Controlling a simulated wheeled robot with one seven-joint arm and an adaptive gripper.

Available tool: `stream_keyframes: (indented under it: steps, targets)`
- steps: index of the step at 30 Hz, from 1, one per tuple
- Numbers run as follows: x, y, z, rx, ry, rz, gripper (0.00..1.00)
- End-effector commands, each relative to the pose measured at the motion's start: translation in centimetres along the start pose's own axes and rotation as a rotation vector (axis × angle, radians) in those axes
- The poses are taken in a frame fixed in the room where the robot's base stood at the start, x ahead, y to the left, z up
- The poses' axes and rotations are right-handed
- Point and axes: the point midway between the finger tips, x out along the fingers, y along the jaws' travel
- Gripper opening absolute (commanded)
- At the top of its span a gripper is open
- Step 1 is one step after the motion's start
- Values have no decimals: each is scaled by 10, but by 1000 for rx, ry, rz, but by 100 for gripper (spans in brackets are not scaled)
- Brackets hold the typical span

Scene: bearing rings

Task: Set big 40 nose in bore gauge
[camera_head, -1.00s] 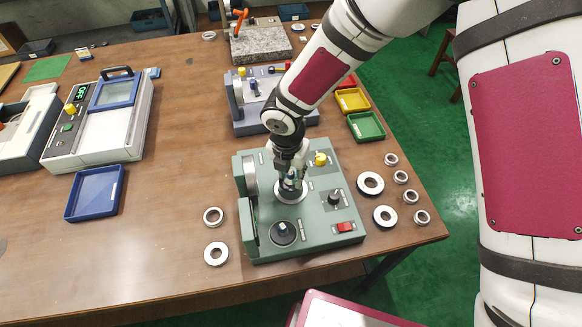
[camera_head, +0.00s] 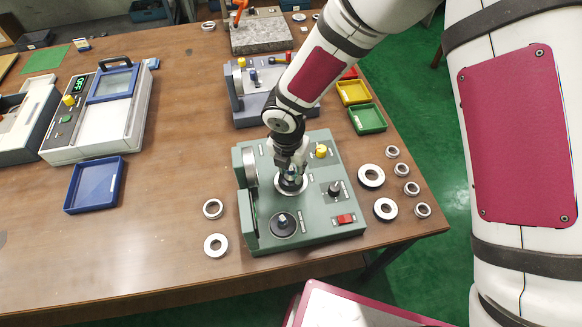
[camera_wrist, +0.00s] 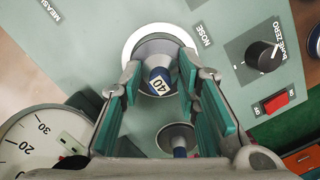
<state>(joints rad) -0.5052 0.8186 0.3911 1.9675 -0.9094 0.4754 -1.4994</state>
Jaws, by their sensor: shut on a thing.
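The bore gauge (camera_head: 318,225) is a grey-green bench unit near the table's front edge, with a dial on its left side. My gripper (camera_head: 290,177) points down over its pale round nose seat (camera_head: 289,191). In the wrist view my gripper (camera_wrist: 160,84) is shut on the big 40 nose (camera_wrist: 158,76), which has a dark flared body and a blue top marked 40. The nose stands within the white seat ring (camera_wrist: 131,46), beside the NOSE label; its depth cannot be told. A smaller grey disc with a bluish stem (camera_wrist: 178,135) shows between the fingers, its identity unclear.
The gauge carries a black zero knob (camera_wrist: 262,55), a red switch (camera_wrist: 276,102), a yellow knob (camera_head: 320,152) and a round black post station (camera_head: 284,224). Loose metal rings (camera_head: 371,176) lie right and left.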

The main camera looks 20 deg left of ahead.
Motion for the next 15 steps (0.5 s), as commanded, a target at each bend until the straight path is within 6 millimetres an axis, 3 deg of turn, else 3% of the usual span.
stream_keyframes:
  steps: [15]
  targets:
    - [14,0,-1,0,0,0,0]
